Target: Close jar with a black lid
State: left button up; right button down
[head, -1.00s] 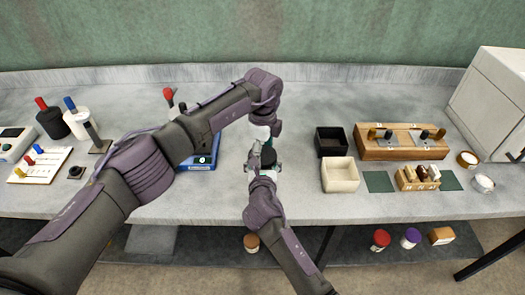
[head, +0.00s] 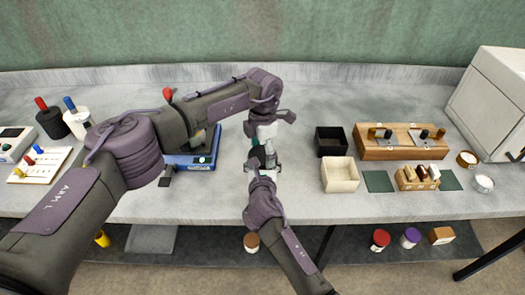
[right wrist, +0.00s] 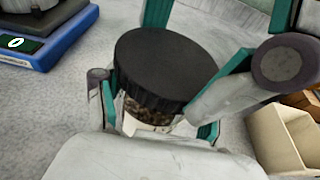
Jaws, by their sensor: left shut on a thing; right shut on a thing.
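The jar (right wrist: 150,113) shows in the right wrist view with brown grain visible through its side. The black lid (right wrist: 165,62) sits on its top and looks roughly level. My right gripper (right wrist: 155,112) is shut around the jar, below the lid. My left gripper (head: 262,145) reaches in from above and behind, and its teal-padded fingers flank the lid and are shut on it. In the head view the black lid (head: 258,154) is a small dark patch between the two grippers, and the jar is mostly hidden there.
A blue scale (head: 190,161) stands left of the jar. A black bin (head: 331,140) and a cream bin (head: 340,174) stand to the right, with a wooden rack (head: 400,152) beyond them. The table's front edge is close to my right gripper.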

pick_arm(q)
jog(key=m, duration=0.5)
jog(key=shift+a+f+m, duration=0.3)
jog(key=shift+f, duration=0.05)
pick_arm(e)
jog(key=shift+a+r, duration=0.15)
jog(key=shift+r, duration=0.25)
pick_arm(q)
jog(key=o, duration=1.1)
pick_arm(e)
jog(key=shift+w, duration=0.1)
jog(key=shift+f, duration=0.15)
pick_arm(q)
jog(key=shift+d+r, duration=0.1)
jog(key=shift+r, duration=0.05)
jog(key=shift+r, duration=0.25)
notch_tip(320, 180, up, 4)
jog(key=shift+d+r, duration=0.1)
pick_arm(e)
jog(key=shift+f, duration=0.1)
